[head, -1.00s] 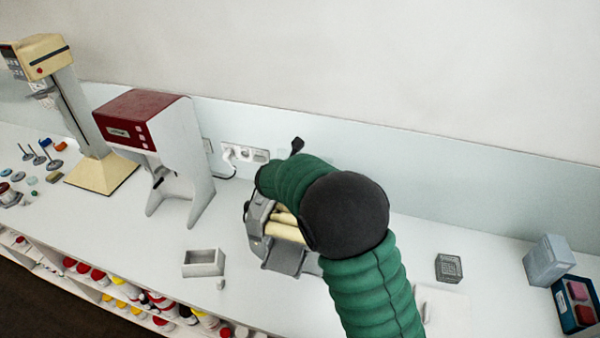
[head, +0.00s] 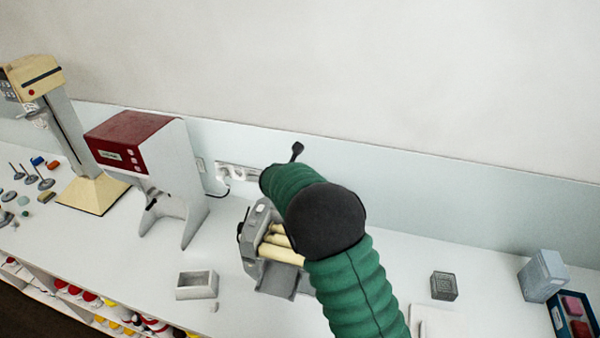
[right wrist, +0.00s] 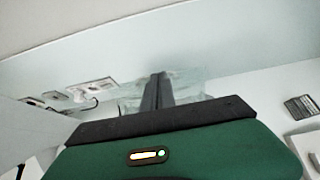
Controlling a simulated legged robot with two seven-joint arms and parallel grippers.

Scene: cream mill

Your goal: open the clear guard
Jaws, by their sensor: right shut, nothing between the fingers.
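The mill (head: 256,222) is a grey machine with cream rollers (head: 281,250) at the middle of the counter. My right arm covers its right side in the head view. The clear guard (right wrist: 188,86) shows in the right wrist view as a see-through panel around the fingers; I cannot make it out in the head view. My right gripper (right wrist: 158,84) is shut and empty, its fingers overlapping the panel in the picture. Whether they touch it I cannot tell. My left gripper is out of view.
A red-topped white machine (head: 150,150) stands left of the mill, with a small grey open box (head: 197,284) in front. A socket strip (head: 235,172) is on the back wall. A small grey block (head: 444,286) and a blue-grey container (head: 543,274) stand right.

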